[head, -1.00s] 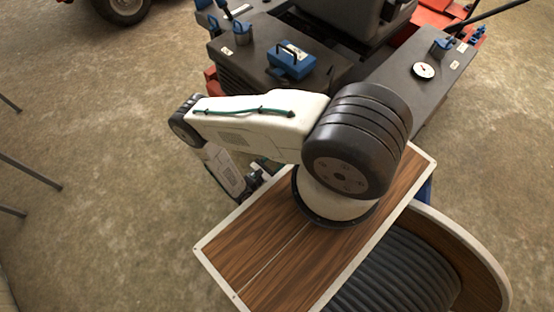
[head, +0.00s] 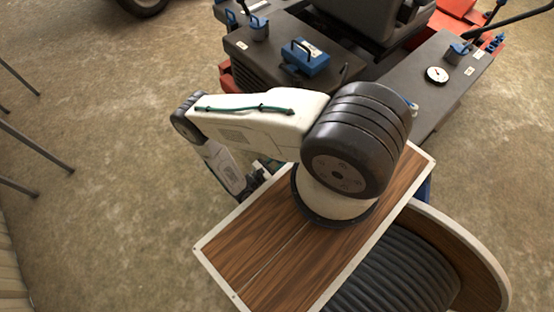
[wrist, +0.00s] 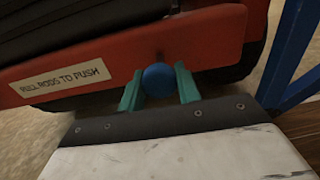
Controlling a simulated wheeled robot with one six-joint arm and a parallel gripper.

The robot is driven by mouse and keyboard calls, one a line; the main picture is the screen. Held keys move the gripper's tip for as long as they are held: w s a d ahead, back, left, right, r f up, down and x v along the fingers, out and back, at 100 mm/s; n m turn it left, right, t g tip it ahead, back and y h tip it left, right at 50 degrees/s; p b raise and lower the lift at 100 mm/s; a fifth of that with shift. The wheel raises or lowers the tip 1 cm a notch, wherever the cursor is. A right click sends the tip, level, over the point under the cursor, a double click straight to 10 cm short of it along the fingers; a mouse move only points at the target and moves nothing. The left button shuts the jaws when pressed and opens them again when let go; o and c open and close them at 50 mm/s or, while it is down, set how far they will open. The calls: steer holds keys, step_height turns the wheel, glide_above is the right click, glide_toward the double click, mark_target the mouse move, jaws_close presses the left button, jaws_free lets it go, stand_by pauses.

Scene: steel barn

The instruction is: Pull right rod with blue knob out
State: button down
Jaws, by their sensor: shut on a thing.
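In the wrist view, the round blue knob (wrist: 160,79) sits between the two green fingers of my gripper (wrist: 159,88). My gripper is shut on the knob. The rod behind the knob is mostly hidden; a dark spot shows just above it, on the red rear panel (wrist: 110,62) of the machine. A label (wrist: 60,80) on that panel reads "PULL RODS TO PUSH". In the head view, my arm hides my gripper and the knob. No second rod shows in the wrist view.
Thin metal legs (head: 38,148) stand at the left. A blue frame (wrist: 290,55) is at the right in the wrist view. Concrete floor lies open at the left.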

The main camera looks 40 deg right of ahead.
steer(key=shift+a, duration=0.1)
steer(key=c, duration=1)
jaws_free()
steer(key=a, duration=0.7)
steer(key=shift+w+a, duration=0.15)
steer(key=shift+a, duration=0.25)
